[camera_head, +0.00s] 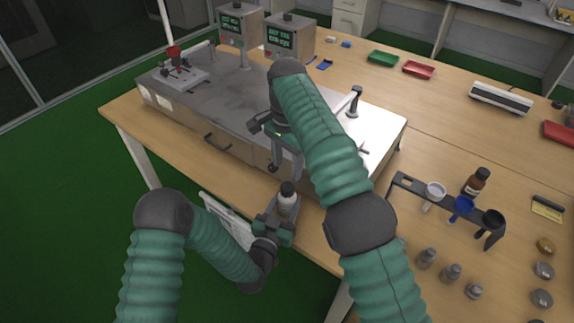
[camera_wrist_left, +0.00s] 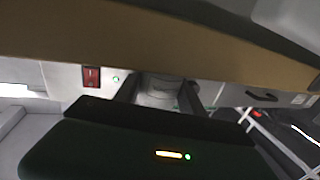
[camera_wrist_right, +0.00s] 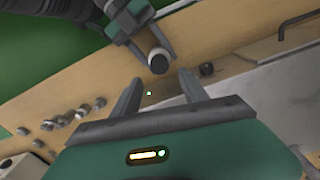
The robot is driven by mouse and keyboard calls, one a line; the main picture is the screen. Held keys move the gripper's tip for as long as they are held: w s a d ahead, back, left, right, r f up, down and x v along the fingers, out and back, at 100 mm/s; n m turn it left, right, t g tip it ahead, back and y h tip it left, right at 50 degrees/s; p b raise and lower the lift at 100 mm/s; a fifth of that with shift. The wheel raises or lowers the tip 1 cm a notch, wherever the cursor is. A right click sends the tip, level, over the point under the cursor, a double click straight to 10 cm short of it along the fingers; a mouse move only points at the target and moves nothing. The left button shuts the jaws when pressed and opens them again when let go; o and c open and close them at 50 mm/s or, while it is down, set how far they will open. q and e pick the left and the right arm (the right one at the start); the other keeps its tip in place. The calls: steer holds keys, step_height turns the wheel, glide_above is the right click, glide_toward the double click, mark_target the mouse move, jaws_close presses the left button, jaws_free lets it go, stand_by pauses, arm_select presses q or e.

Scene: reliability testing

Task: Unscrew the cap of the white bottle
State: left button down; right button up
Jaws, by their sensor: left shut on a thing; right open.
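The white bottle (camera_head: 287,203) with its dark cap (camera_head: 287,188) stands about upright near the front edge of the table. My left gripper (camera_head: 281,216) is shut around its body from below. In the left wrist view part of the bottle (camera_wrist_left: 160,92) shows between the fingers. My right gripper (camera_head: 285,170) is open and points down just above the cap. In the right wrist view the cap (camera_wrist_right: 158,62) shows end-on just beyond the open fingertips (camera_wrist_right: 160,80), with nothing between them.
A grey machine (camera_head: 222,95) with a front handle stands behind the bottle. A dark rack (camera_head: 448,205) with scoops, a brown bottle (camera_head: 476,183) and several metal weights (camera_head: 450,272) are at right. Red (camera_head: 418,69) and green (camera_head: 382,58) trays lie farther back.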

mark_target(287, 186)
steer(key=shift+f+n, duration=0.1)
steer(key=shift+n, duration=0.9)
step_height(287, 186, down, 8)
steer(key=shift+r, duration=0.1)
jaws_close()
steer(key=n, duration=0.4)
steer(key=shift+n, duration=0.3)
arm_select(q)
steer(key=shift+d, duration=0.1)
arm_select(e)
steer(key=n, duration=0.6)
steer(key=shift+r, duration=0.3)
steer(key=shift+r, duration=0.95)
